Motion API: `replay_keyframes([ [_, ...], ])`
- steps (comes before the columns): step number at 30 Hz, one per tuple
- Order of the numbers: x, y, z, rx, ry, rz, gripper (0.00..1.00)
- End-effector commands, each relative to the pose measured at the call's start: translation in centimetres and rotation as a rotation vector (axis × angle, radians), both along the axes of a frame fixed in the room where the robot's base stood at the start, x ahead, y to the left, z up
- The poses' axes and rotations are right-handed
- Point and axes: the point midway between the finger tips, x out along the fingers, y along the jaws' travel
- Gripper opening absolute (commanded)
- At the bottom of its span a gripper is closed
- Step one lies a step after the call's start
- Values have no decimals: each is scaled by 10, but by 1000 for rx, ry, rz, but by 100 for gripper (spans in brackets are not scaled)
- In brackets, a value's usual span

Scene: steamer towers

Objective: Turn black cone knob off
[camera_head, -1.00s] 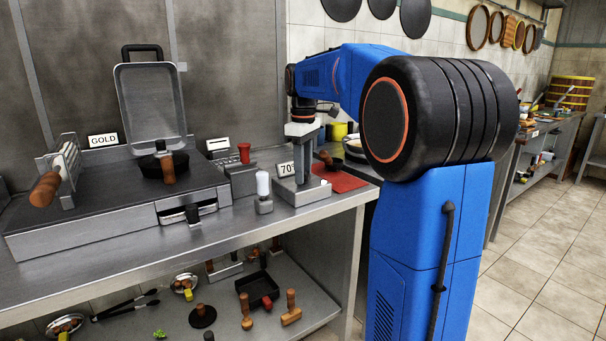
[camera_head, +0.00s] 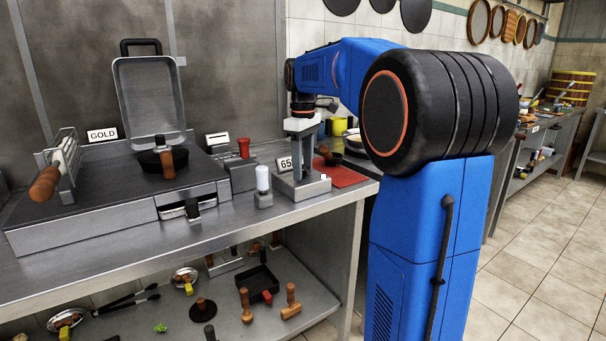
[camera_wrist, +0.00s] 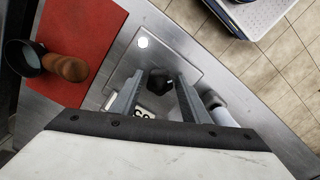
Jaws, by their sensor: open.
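A black cone knob (camera_wrist: 157,82) sits on top of a grey metal control box (camera_wrist: 180,45) in the wrist view. My gripper (camera_wrist: 160,78) is open, pointing down, with one finger on each side of the knob. I cannot tell whether either finger touches it. In the head view my gripper (camera_head: 303,150) stands over the control box (camera_head: 305,189), and the knob is hidden behind the fingers. A small display (camera_head: 285,163) on the box reads 65.
A red mat (camera_wrist: 85,50) with a wooden-handled cup (camera_wrist: 60,64) lies beside the box. A red-knobbed grey unit (camera_head: 243,172) and a griddle (camera_head: 110,205) are to the left on the counter.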

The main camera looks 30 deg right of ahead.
Motion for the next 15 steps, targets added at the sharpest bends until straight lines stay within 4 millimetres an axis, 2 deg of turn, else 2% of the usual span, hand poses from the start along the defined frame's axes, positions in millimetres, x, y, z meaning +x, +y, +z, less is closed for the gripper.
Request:
replay_keyframes([
  [9, 0, 0, 1, -1, -2, -318, 42],
  [15, 1, 0, 1, -1, -2, -455, 42],
])
